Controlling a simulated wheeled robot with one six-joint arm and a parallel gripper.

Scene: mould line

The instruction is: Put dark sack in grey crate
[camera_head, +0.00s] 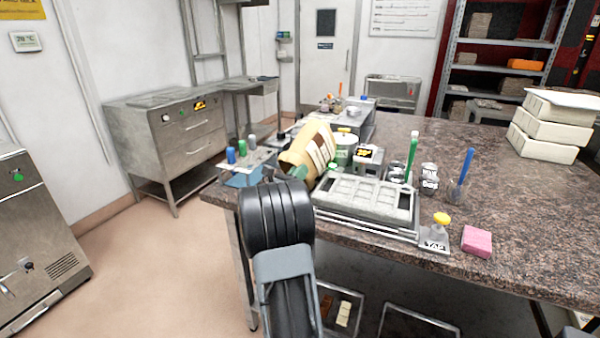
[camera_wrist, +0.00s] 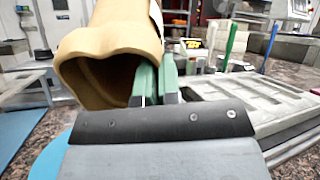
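No plainly dark sack shows. I cannot make out a sure grey crate; a grey-rimmed open container (camera_head: 340,288) under the table holds orange and cream pieces.
A grey mould tray (camera_head: 362,226) lies right of my gripper. A rack of coloured bottles (camera_head: 240,170) is left. The floor at left is clear.

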